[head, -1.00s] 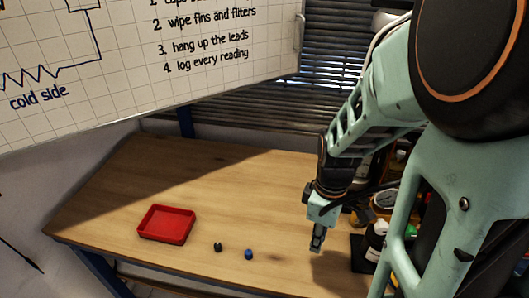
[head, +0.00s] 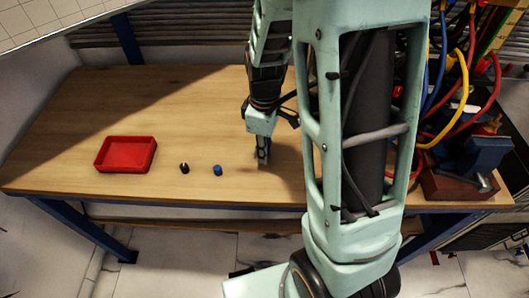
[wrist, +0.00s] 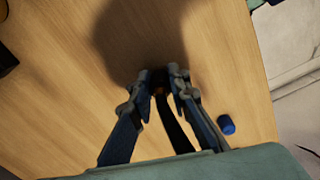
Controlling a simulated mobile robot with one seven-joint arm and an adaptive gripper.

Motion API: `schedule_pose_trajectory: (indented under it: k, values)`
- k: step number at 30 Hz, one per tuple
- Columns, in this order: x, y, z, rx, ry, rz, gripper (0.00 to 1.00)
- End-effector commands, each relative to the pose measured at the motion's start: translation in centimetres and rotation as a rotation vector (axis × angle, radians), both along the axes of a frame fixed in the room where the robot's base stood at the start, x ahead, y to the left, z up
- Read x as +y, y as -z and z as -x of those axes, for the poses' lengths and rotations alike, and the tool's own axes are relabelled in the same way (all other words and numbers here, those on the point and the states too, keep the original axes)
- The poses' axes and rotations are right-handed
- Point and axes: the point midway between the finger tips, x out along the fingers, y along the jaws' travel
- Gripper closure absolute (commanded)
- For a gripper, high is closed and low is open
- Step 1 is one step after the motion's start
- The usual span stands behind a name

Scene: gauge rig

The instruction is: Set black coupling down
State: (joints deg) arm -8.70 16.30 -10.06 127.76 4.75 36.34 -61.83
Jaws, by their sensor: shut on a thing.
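My gripper (head: 262,158) is low over the front part of the wooden table, right of the small blue piece. In the wrist view my gripper (wrist: 161,78) is shut on a small dark thing, taken as the black coupling (wrist: 159,90). The fingers hide most of it, and I cannot tell whether it touches the table. A wide shadow lies on the wood around the fingertips.
A small dark piece (head: 184,168) and a blue piece (head: 217,170) stand left of my gripper; the blue one shows in the wrist view (wrist: 227,124). A red tray (head: 126,168) is farther left. Coloured leads (head: 450,95) and a blue vise (head: 482,155) crowd the right.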

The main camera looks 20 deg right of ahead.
Motion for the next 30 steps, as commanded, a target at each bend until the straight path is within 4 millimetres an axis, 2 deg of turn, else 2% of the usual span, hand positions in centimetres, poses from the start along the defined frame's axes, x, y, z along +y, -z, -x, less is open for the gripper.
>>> schedule_pose_trajectory:
  k: [8, 9, 14, 25, 30]
  values:
    - [0.0, 0.3, 0.0, 0.0, 0.0, 0.0, 1.0]
    - [0.0, 0.3, 0.0, 0.0, 0.0, 0.0, 0.83]
    - [0.0, 0.2, 0.0, 0.0, -0.001, 0.0, 0.66]
    - [0.0, -0.4, 0.0, 0.0, 0.0, 0.0, 0.66]
    - [0.0, -3.3, -0.2, -0.006, -0.001, -0.001, 0.66]
